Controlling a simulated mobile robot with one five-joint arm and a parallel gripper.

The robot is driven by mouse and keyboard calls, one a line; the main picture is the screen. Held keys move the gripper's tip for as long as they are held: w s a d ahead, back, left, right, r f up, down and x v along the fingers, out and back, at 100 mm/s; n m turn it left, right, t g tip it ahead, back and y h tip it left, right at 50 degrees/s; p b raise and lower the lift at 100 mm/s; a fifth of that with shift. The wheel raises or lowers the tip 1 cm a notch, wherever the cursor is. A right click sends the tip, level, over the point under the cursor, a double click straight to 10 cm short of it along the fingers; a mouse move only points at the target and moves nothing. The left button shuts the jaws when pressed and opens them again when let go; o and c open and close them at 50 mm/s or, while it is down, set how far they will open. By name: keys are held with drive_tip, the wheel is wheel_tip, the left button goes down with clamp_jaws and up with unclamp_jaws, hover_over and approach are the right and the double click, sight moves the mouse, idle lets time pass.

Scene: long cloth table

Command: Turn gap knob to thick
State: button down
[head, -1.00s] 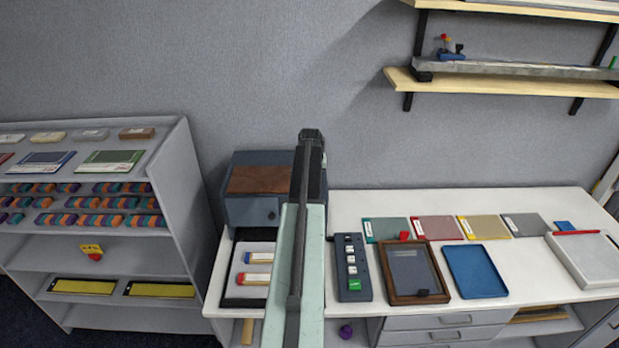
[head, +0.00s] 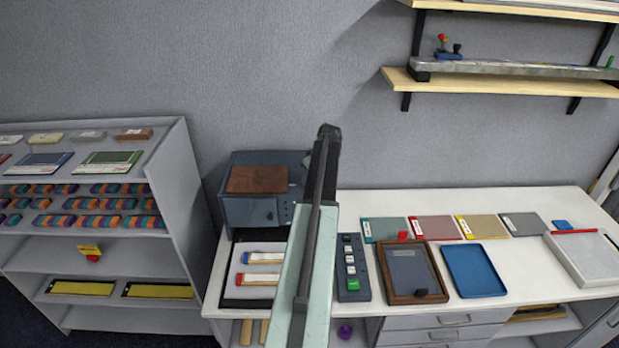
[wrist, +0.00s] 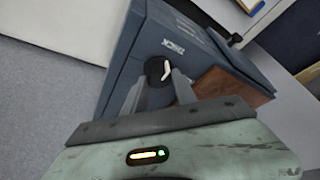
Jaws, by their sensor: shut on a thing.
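The blue-grey box (head: 243,213) with a brown top panel stands on the left end of the white table. In the wrist view its face (wrist: 133,58) fills the middle, seen tilted. The round black gap knob (wrist: 154,68) with a white pointer sits on that face, beside a white label (wrist: 172,47) that seems to read THICK. The pointer's exact setting is hard to tell. My gripper (wrist: 160,82) has a finger on each side of the knob and is shut on it. In the head view my arm hides the gripper's fingertips and this knob.
A tray (head: 235,290) with handled tools lies in front of the box. A dark button strip (head: 352,285), a brown frame (head: 391,297) and a blue tray (head: 475,270) lie to the right. A grey shelf unit (head: 180,180) stands at the left.

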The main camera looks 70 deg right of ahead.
drive_tip(key=shift+n, duration=0.3)
drive_tip(key=c, duration=1)
unclamp_jaws()
drive_tip(key=p+v, duration=0.7)
drive_tip(key=shift+s+r, duration=0.15)
drive_tip(key=shift+r, duration=0.2)
